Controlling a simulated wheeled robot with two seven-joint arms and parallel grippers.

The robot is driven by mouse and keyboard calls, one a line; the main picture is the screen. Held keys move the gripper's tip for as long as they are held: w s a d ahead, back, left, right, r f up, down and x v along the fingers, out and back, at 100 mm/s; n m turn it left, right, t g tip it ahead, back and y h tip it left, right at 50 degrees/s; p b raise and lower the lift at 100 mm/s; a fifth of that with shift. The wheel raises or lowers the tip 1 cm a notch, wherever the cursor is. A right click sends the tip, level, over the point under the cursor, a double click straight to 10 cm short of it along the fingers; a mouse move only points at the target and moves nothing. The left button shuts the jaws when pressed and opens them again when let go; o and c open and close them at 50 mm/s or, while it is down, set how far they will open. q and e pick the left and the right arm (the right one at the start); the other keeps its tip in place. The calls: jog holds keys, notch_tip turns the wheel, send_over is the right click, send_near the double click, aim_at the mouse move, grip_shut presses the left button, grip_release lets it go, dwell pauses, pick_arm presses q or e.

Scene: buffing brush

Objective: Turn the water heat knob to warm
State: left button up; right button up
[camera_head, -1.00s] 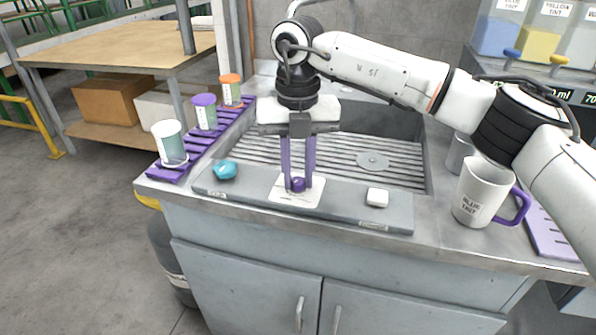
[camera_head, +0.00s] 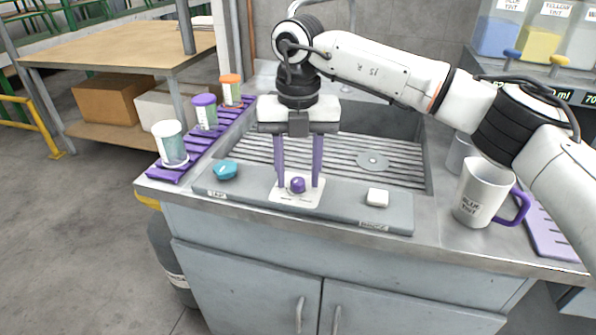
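The purple knob (camera_head: 298,185) sits on a white plate (camera_head: 312,198) in the middle of the grey control panel (camera_head: 345,203) at the sink's front edge. My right gripper (camera_head: 297,183) points down over it. Its two purple fingers stand apart, one on each side of the knob, with a visible gap to it, so it is open and empty. The small lettering on the plate is too small to read. My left gripper is not in view.
On the panel, a teal knob (camera_head: 225,169) sits left and a white button (camera_head: 377,197) right. A white mug (camera_head: 483,192) stands right of the sink (camera_head: 395,160). Several lidded cups, one white-lidded (camera_head: 170,145), stand on a purple rack (camera_head: 212,142) at left.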

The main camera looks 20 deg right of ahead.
aim_at(298, 180)
notch_tip(298, 180, up, 10)
jog(key=shift+r, duration=0.15)
dwell(0.5)
